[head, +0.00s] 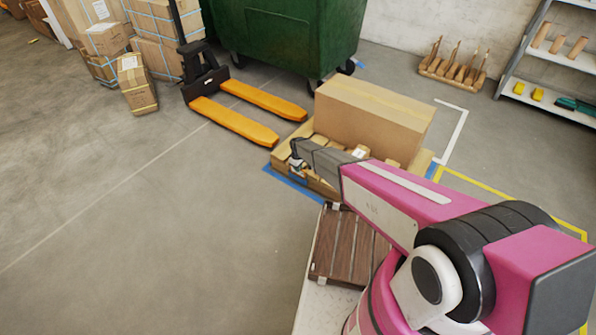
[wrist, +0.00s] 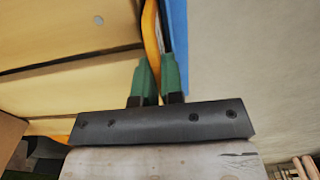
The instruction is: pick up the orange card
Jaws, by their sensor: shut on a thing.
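My gripper (wrist: 157,62) has two green fingers. In the wrist view they are close together, shut on a thin orange strip, the orange card (wrist: 152,35) seen nearly edge-on. The card rises from between the fingers to the top of the picture, beside the wooden pallet boards. Whether it touches the pallet cannot be told. In the head view my gripper (head: 297,163) is small at the end of my arm, over the left front edge of the pallet. The card cannot be made out there.
The wooden pallet (head: 318,182) carries a large cardboard box (head: 372,118). Blue floor tape (wrist: 177,35) runs beside it. A pallet truck with orange forks (head: 235,121) stands to the left, with a green bin (head: 285,40) behind.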

